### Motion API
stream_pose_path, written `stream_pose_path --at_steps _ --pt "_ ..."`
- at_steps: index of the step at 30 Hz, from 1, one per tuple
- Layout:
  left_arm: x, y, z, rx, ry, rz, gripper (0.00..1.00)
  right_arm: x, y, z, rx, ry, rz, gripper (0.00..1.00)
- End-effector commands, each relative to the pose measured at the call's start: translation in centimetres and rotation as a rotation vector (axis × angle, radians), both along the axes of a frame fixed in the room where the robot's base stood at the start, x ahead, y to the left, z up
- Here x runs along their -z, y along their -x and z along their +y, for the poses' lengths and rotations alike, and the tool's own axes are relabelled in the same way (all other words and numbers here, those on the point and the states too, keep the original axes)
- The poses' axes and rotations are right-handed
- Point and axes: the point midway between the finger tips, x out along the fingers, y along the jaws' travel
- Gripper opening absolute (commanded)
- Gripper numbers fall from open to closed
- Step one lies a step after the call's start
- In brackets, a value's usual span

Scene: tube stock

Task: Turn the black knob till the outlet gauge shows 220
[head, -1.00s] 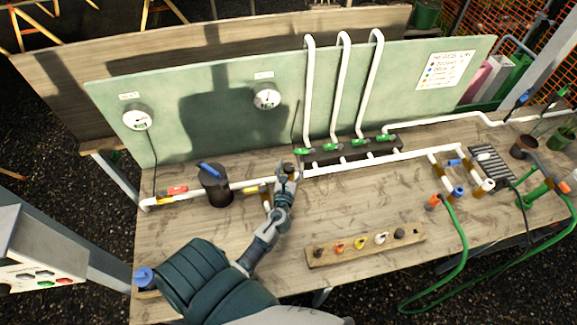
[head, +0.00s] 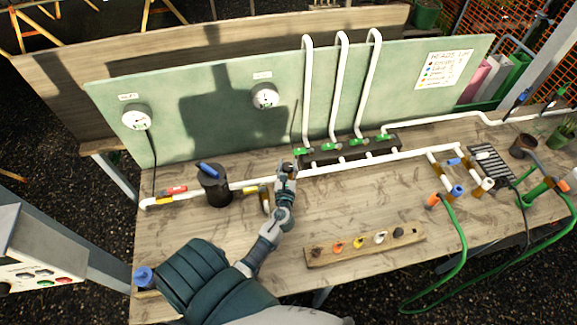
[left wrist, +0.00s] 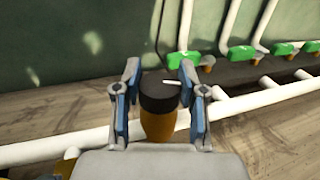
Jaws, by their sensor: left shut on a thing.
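The black knob (left wrist: 160,92) sits on a brown-orange body in the white pipe line, with a white mark on its top. My left gripper (left wrist: 161,85) is shut on the knob, a finger on each side of it in the left wrist view. In the head view my left gripper (head: 286,170) covers most of the knob. The outlet gauge is probably the right-hand dial (head: 265,96) on the green board; its label and reading are too small to read. A second gauge (head: 136,118) hangs at the board's left. My right gripper is not in view.
A black canister with a blue handle (head: 212,186) stands left of my gripper. A yellow-handled valve (head: 252,190) is close by. Green valves (head: 331,147) line a dark manifold to the right. A wooden strip (head: 365,247) with several coloured pieces lies in front.

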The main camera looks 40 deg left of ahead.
Motion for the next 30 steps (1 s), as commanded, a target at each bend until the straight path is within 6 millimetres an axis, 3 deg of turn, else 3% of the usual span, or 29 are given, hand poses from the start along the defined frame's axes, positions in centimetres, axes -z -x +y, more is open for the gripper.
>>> stream_pose_path --at_steps 13,30 --pt "0.7 0.0 -0.5 -0.322 0.010 0.008 0.06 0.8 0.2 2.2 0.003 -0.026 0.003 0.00" --pt "0.8 0.1 -0.4 -0.526 0.010 0.011 0.06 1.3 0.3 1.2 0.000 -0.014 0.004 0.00"
